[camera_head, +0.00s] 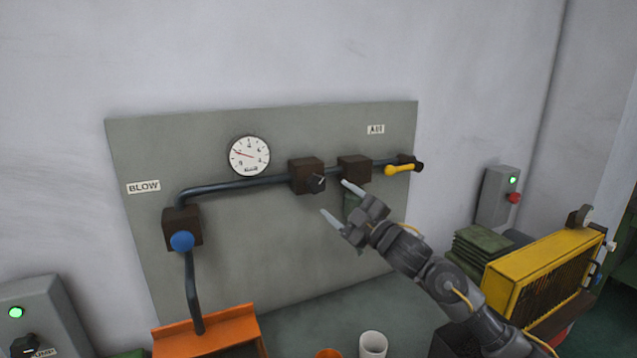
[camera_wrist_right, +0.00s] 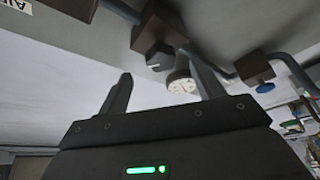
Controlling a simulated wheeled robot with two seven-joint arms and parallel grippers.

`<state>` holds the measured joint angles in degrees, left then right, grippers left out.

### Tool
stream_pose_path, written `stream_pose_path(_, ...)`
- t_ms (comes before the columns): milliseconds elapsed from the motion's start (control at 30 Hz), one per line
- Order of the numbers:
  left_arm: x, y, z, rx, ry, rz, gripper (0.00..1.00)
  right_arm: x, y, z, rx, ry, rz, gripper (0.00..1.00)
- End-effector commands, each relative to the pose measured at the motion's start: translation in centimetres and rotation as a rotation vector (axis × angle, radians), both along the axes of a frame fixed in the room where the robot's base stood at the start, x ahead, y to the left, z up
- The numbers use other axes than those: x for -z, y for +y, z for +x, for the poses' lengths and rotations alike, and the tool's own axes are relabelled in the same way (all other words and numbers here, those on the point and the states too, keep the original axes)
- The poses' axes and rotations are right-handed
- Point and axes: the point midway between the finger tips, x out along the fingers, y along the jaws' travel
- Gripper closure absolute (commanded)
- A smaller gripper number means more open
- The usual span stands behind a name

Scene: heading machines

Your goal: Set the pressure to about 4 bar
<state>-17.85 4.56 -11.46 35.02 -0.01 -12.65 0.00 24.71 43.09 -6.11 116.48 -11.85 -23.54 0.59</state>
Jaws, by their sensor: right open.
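A round white pressure gauge (camera_head: 249,156) is on the grey-green panel, above the pipe; its red needle points to the upper left, and the numbers are too small to read surely. The gauge also shows between my fingers in the right wrist view (camera_wrist_right: 181,86). A brown block with a dark knob (camera_head: 317,183) sits on the pipe right of the gauge; the knob shows in the wrist view too (camera_wrist_right: 160,57). My right gripper (camera_head: 334,198) is open and empty, just below and right of the knob, apparently apart from it. My left gripper is not in view.
A second brown block (camera_head: 354,169) and a yellow-handled valve (camera_head: 400,169) are right of the knob. A blue knob (camera_head: 182,241) is at the lower left. An orange tray (camera_head: 208,333) and a white cup (camera_head: 373,344) stand below. A yellow-framed unit (camera_head: 545,272) is at right.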

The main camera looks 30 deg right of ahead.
Motion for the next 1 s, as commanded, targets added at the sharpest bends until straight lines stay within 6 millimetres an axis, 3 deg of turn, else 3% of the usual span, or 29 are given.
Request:
stream_pose_path(200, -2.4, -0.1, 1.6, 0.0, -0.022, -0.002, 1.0, -1.6, 0.9, 3.9, 0.003, 0.001, 0.005, 0.33)
stream_pose_path(400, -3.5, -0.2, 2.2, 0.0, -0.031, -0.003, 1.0, -2.0, 1.6, 6.4, 0.002, 0.001, 0.002, 0.33)
stream_pose_path(833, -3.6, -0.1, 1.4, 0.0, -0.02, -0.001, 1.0, -1.9, 1.8, 7.4, 0.002, 0.001, 0.0, 0.33)
stream_pose_path(1000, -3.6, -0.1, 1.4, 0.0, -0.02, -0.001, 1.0, -1.9, 1.8, 7.4, 0.002, 0.001, 0.0, 0.54)
